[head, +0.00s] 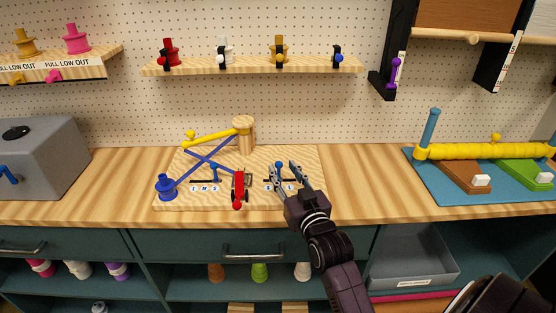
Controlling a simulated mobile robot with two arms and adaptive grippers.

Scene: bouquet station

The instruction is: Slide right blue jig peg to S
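The wooden jig board (305,155) lies on the counter. It carries two dark slide tracks with small letters. The right blue jig peg (280,169) stands on the right track. Another blue peg (217,166) stands on the left track. My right gripper (283,170) reaches in from the lower right. Its fingers are spread, with the right blue peg seen between them; contact cannot be told. The gripper partly hides the right track and its letters, so the peg's exact mark is unclear. My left gripper is not in view.
A red lever clamp (239,188) stands between the tracks. A wooden post (243,133) with a yellow arm, crossed blue bars and a blue spool (166,186) fill the board's left side. A grey box (38,150) is left; a blue-based fixture (455,190) is right.

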